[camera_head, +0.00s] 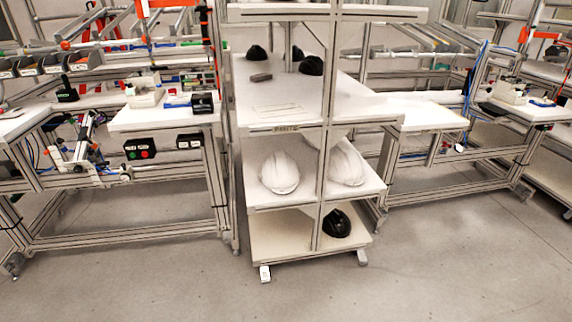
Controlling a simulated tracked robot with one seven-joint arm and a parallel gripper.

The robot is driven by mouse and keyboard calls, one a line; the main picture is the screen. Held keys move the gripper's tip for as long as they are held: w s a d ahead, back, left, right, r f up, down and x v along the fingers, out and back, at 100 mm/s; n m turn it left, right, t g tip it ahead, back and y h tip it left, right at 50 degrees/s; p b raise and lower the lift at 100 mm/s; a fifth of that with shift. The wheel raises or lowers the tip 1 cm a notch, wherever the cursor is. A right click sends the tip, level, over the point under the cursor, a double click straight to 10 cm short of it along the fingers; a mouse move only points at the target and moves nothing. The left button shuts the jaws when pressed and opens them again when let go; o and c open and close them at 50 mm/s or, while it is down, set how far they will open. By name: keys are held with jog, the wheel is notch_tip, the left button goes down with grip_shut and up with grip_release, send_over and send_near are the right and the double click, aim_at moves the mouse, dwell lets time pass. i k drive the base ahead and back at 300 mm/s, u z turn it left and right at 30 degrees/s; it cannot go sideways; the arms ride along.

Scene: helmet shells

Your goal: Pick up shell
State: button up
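Two white helmet shells sit side by side on the middle shelf of a wheeled rack. The left white shell (280,172) is in full view. The right white shell (346,166) is partly hidden by the rack's front post. A black shell (336,223) sits on the bottom shelf, to the right of the post. My gripper does not show in this view.
The rack's top surface (285,103) holds small dark objects toward the back. An upright post (325,130) stands at the rack's front. Workbenches stand left (165,117) and right (425,113). The grey floor (170,285) in front is clear.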

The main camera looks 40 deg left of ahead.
aim_at(280, 173)
jog(key=u, duration=1.75)
jog(key=i, duration=1.45)
